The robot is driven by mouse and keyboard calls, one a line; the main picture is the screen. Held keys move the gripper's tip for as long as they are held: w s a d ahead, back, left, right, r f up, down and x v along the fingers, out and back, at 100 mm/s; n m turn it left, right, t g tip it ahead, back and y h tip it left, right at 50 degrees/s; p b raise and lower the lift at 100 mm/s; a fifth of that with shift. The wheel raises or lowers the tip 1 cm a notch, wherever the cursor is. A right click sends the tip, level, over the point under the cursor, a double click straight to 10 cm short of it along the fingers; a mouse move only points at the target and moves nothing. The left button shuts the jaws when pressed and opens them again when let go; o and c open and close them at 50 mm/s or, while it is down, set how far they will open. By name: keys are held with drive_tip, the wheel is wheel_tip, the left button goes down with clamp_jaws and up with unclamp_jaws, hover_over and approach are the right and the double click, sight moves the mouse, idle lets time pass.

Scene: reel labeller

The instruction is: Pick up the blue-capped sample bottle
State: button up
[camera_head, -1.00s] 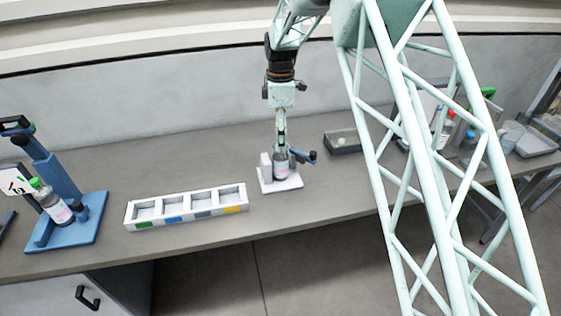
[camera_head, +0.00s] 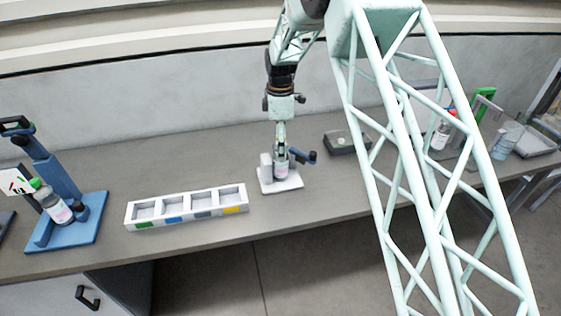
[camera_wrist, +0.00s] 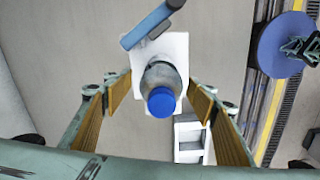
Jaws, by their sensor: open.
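The blue-capped sample bottle (camera_wrist: 160,78) stands upright on a small white stand (camera_wrist: 173,47), with its blue cap (camera_wrist: 161,103) facing the wrist camera. In the head view the bottle (camera_head: 281,170) is on the white stand (camera_head: 284,185), its top hidden by my gripper (camera_head: 281,147), which points down over it. In the wrist view my gripper (camera_wrist: 160,98) is open, with one yellow-padded finger on each side of the bottle. Gaps show between the fingers and the bottle. A blue arm-like part (camera_wrist: 152,24) of the stand is beside the bottle.
A white four-slot rack (camera_head: 187,217) lies to the left, empty. Further left, a green-capped bottle (camera_head: 52,204) leans in a blue stand (camera_head: 85,230). A dark shallow box (camera_head: 343,145) lies to the right. A red-capped bottle (camera_head: 441,133) and a beaker (camera_head: 507,140) stand farther right.

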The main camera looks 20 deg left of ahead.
drive_tip(key=shift+s+f, duration=0.1)
drive_tip(key=shift+f, duration=1.8)
drive_tip(key=shift+c, duration=0.2)
drive_tip(key=c, duration=1.3)
drive_tip(key=shift+r, duration=0.25)
drive_tip(key=shift+r, duration=1.4)
drive_tip(key=shift+d+r, duration=0.1)
drive_tip(key=shift+r, duration=0.05)
drive_tip(key=s+d, duration=0.3)
drive_tip(key=s, duration=0.1)
drive_tip(key=s+d+r+b, duration=0.1)
drive_tip(key=s+d, duration=0.2)
drive_tip(key=s, duration=0.1)
drive_tip(key=s+d, duration=0.3)
drive_tip(key=s, duration=0.2)
drive_tip(key=shift+r, duration=0.25)
